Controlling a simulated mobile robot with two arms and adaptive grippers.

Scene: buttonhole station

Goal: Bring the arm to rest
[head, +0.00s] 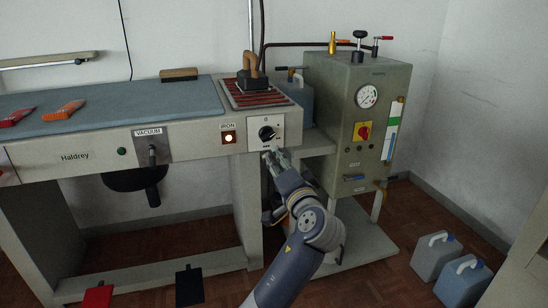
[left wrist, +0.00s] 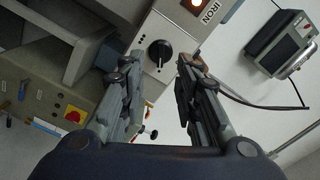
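My left gripper (head: 273,156) is in front of the ironing table's control panel, just below a black rotary knob (head: 267,133). In the left wrist view its two fingers (left wrist: 155,76) are spread apart with nothing between them. The knob (left wrist: 160,53) shows beyond the fingertips on its pale plate, and I see a gap rather than contact. My left arm (head: 300,240) reaches up from the bottom of the head view. My right gripper is in neither view.
The lit IRON switch (head: 228,138) is left of the knob. An iron (head: 252,80) stands on a red-slatted rest (head: 262,98) above it. A grey boiler cabinet (head: 345,140) with gauge and valves stands close on the right. Jugs (head: 436,256) are on the floor.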

